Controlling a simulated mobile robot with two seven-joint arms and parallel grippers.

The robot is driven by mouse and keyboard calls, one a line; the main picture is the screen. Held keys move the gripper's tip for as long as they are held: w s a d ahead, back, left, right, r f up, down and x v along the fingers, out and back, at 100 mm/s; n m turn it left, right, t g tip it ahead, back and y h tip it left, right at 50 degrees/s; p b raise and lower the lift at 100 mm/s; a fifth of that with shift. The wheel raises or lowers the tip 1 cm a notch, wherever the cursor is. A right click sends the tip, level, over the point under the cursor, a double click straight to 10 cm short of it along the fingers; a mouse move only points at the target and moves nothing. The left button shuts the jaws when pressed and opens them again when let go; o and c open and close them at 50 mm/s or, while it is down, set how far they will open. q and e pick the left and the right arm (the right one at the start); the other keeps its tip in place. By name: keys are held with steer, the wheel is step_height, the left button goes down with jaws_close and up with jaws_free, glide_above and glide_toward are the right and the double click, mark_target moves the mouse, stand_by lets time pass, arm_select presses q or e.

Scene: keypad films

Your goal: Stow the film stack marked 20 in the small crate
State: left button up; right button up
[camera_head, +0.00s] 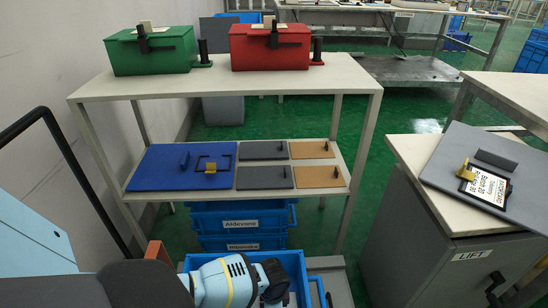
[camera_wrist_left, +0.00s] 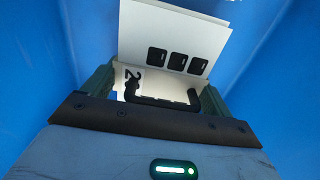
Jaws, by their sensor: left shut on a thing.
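In the left wrist view my left gripper (camera_wrist_left: 160,94) is shut on the black handle of a white film stack (camera_wrist_left: 155,38) with several sheets. The stack shows dark key squares and a black 2; any further digit is hidden behind the handle. Blue crate walls (camera_wrist_left: 50,45) surround the stack and the gripper. In the head view the left gripper (camera_head: 274,284) reaches down into the blue crate (camera_head: 292,260) at the bottom centre, and my arm hides the stack there. I cannot tell whether the stack touches the crate floor. My right gripper is not in view.
A green box (camera_head: 150,55) and a red box (camera_head: 268,52) stand on the white table (camera_head: 215,82). Its lower shelf holds a blue board (camera_head: 160,170) and grey and tan plates. More blue crates (camera_head: 240,222) are below. A grey cabinet (camera_head: 425,240) with a labelled board stands right.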

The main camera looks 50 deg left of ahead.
arm_select(q)
steer(key=shift+f, duration=0.2)
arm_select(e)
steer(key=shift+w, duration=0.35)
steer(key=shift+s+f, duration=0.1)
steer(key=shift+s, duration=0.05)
arm_select(q)
steer(key=shift+f, duration=0.3)
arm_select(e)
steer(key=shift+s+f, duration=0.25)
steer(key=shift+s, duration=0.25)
arm_select(q)
steer(key=shift+f, duration=0.1)
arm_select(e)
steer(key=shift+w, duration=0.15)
arm_select(q)
steer(key=o, duration=0.7)
steer(key=shift+o, duration=0.9)
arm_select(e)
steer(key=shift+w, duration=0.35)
